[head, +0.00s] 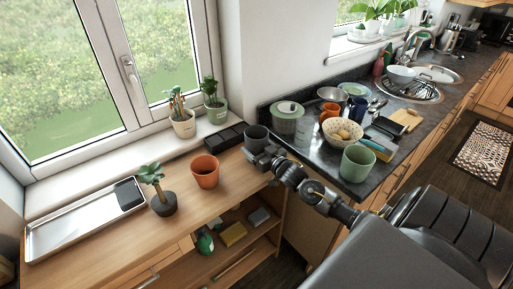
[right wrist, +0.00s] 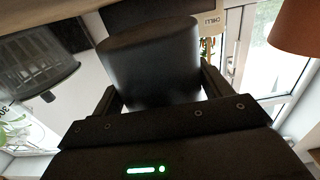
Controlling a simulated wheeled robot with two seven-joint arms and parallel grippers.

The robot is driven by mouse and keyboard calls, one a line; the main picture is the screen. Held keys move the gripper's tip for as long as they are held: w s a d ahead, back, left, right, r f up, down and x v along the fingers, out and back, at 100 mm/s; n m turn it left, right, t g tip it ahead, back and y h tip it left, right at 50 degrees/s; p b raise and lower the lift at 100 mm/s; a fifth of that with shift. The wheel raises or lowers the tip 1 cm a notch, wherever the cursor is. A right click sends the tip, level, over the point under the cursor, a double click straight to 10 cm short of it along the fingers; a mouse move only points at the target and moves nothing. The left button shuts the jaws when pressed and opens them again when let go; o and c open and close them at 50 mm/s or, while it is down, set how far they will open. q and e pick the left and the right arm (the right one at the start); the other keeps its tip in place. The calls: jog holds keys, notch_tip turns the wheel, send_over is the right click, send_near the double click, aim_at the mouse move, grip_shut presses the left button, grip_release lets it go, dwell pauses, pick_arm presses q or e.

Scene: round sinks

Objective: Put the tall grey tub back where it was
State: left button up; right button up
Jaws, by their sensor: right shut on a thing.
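The dark grey tub (head: 256,136) is at the right end of the wooden cabinet top, just right of the black compartment tray. My right gripper (head: 262,156) comes in from the right and is shut on the tub's near side. In the right wrist view the dark tub (right wrist: 152,62) sits between the two fingers of my right gripper (right wrist: 160,88), with the picture upside down. The tub looks upright. I cannot tell whether its base touches the wood. My left gripper is in neither view.
The black compartment tray (head: 224,138) is close left of the tub. A terracotta pot (head: 205,172), a potted plant (head: 163,203) and a metal tray (head: 75,226) stand further left. The dark counter (head: 310,150) to the right holds bowls and cups. Bare wood lies right of the terracotta pot.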

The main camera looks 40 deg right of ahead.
jog(key=shift+f+b, duration=0.65)
jog(key=shift+f, duration=0.4)
dwell(0.7)
jog(key=a+r, duration=0.1)
jog(key=a+y, duration=0.1)
jog(key=a, duration=0.1)
jog(key=a+r+n+y, duration=0.1)
jog(key=a, duration=0.1)
jog(key=shift+s+a+r, duration=0.2)
jog(key=shift+s+r, duration=0.1)
jog(key=shift+r, duration=0.05)
jog(key=s+a+r+n+g+y+b, duration=0.1)
jog(key=s+a+r+n+y, duration=0.1)
jog(key=s+a, duration=0.5)
jog(key=s+a+r+n+g+y+b, duration=0.1)
jog(key=s+a+y, duration=0.4)
jog(key=a, duration=0.6)
jog(key=shift+s+a+r+n+b, duration=0.2)
jog(key=shift+s+r+n+b, duration=0.3)
jog(key=shift+s+n, duration=0.6)
jog(key=shift+f, duration=0.15)
